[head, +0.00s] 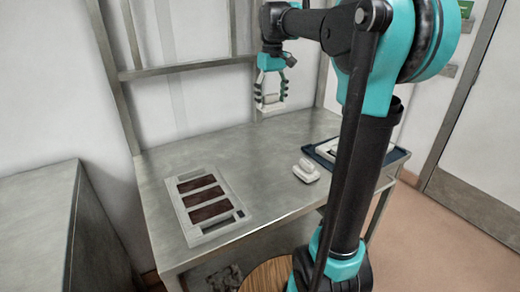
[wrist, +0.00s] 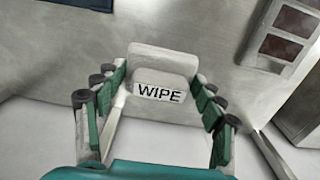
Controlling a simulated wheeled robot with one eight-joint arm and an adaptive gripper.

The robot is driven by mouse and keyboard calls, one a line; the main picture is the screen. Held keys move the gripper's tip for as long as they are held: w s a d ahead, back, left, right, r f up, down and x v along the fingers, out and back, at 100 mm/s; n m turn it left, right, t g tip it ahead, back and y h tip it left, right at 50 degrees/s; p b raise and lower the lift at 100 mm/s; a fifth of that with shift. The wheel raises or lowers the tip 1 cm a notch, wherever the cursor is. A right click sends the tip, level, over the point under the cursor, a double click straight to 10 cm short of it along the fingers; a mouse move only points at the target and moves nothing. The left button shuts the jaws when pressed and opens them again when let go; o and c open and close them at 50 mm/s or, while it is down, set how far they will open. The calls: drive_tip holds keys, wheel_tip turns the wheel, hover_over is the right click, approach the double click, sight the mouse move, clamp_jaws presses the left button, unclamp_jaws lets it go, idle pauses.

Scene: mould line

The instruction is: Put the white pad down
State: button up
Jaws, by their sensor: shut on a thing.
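My gripper (head: 270,88) is in the air above the back part of the steel table (head: 262,150). It is shut on the white pad (head: 270,105), which hangs below the fingers, clear of the tabletop. In the wrist view the pad (wrist: 165,60) sits between the two green fingers and carries a label reading "WIPE". The fingers partly cover its sides.
A pale mould tray (head: 178,210) with three brown cavities lies on the table's left. A white block-like thing with a raised top (head: 306,170) stands right of centre. A dark blue tray (head: 398,154) is at the right, partly behind my arm. The table's middle is clear.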

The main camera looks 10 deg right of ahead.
wheel_tip(320, 180, down, 18)
drive_tip(key=shift+f, duration=0.1)
idle(0.4)
drive_tip(key=o, duration=1)
drive_tip(key=shift+f, duration=0.1)
wheel_tip(320, 180, up, 12)
drive_tip(key=shift+r, duration=0.15)
drive_tip(key=shift+s, duration=0.1)
